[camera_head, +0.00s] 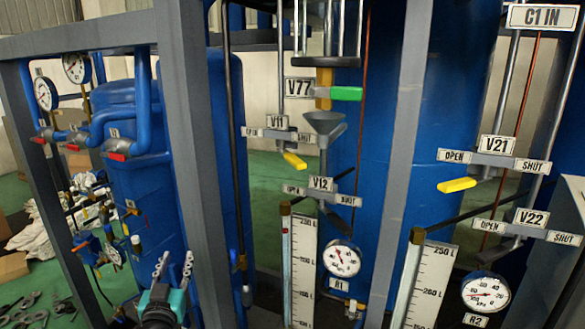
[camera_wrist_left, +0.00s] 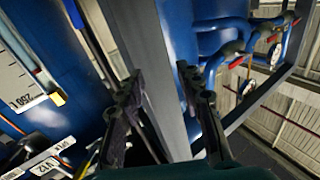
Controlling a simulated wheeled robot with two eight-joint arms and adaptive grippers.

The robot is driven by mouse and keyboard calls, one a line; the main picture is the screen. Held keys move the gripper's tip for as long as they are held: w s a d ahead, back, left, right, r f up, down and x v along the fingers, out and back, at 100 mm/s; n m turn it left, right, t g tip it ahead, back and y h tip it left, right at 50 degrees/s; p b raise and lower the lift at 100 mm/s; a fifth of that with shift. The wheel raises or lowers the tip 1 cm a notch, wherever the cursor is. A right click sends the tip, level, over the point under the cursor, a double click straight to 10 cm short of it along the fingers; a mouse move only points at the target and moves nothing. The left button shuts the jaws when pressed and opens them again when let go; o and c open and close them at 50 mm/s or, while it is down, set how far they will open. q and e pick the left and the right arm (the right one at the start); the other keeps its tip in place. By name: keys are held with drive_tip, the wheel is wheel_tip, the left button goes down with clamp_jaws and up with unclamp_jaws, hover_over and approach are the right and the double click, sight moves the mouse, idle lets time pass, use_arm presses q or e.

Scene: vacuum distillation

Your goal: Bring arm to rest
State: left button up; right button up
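My left gripper (camera_head: 174,265) stands at the bottom left of the head view, in front of the grey frame post (camera_head: 193,150) and the blue tank behind it. Its two fingers are spread apart with nothing between them. In the left wrist view, the two dark fingers of the left gripper (camera_wrist_left: 158,80) also stand apart, with the grey post and blue tank beyond the gap. My right gripper is in neither view.
Yellow-handled valves V11 (camera_head: 294,160) and V21 (camera_head: 457,185), and a green-handled valve at V77 (camera_head: 346,93), sit on the rig. Gauges R1 (camera_head: 342,259) and R2 (camera_head: 486,292) stand low. Red-handled valves (camera_head: 117,149) and blue pipes are at left. Clutter lies on the green floor.

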use_arm(q)
drive_tip(key=s+d+f+g+h, duration=0.1)
drive_tip(key=s+d+f+g, duration=0.2)
drive_tip(key=s, duration=0.4)
drive_tip(key=s+d+f+g+h, duration=0.1)
drive_tip(key=s+d+f+g, duration=0.3)
drive_tip(key=s+f, duration=0.4)
drive_tip(key=s+d+f+m+g+h, duration=0.1)
drive_tip(key=s+d+f+g, duration=0.3)
drive_tip(key=s+f, duration=0.2)
drive_tip(key=shift+s+f+g, duration=0.15)
drive_tip(key=shift+s+g, duration=0.15)
drive_tip(key=shift+s, duration=0.45)
